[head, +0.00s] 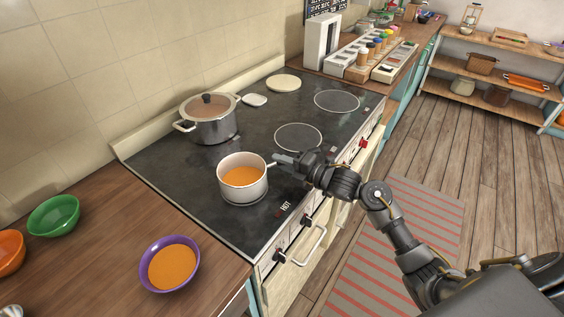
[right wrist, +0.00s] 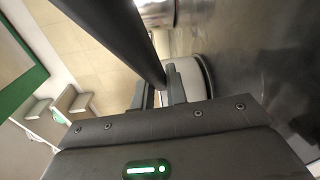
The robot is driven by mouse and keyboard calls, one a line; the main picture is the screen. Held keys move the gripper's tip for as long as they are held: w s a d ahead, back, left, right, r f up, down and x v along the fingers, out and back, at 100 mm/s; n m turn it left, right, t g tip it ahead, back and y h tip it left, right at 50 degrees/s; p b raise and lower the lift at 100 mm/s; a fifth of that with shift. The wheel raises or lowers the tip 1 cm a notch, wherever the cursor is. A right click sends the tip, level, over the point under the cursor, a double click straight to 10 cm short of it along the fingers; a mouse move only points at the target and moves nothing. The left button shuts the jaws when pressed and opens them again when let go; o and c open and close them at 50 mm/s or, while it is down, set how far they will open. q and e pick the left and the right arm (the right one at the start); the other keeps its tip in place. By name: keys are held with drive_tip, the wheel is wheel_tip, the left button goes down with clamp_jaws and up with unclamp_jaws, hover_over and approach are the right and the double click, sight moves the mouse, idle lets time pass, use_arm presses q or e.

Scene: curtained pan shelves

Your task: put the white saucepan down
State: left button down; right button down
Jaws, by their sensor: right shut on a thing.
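The white saucepan (head: 243,192) holds orange soup and is upright at the front of the black stovetop (head: 180,180), near the HOT label. Whether its base touches the glass I cannot tell. My right gripper (head: 282,161) reaches in from the right and is shut on the saucepan's handle. In the right wrist view, my gripper's dark fingers (right wrist: 165,95) show close up, with pale and metallic surfaces beyond them; the pan's outline is not clear there. My left gripper is not in view.
A lidded steel pot (head: 208,126) stands behind the saucepan, with a small white dish (head: 254,100) near it. A purple bowl (head: 170,265) of orange soup and a green bowl (head: 54,215) are on the left counter. The right burner rings (head: 298,137) are empty.

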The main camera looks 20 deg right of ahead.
drive_tip(key=shift+f, duration=0.2)
idle(0.6)
drive_tip(key=c, duration=1.3)
unclamp_jaws()
drive_tip(key=shift+f, duration=0.15)
drive_tip(key=c, duration=0.4)
drive_tip(key=shift+v, duration=0.85)
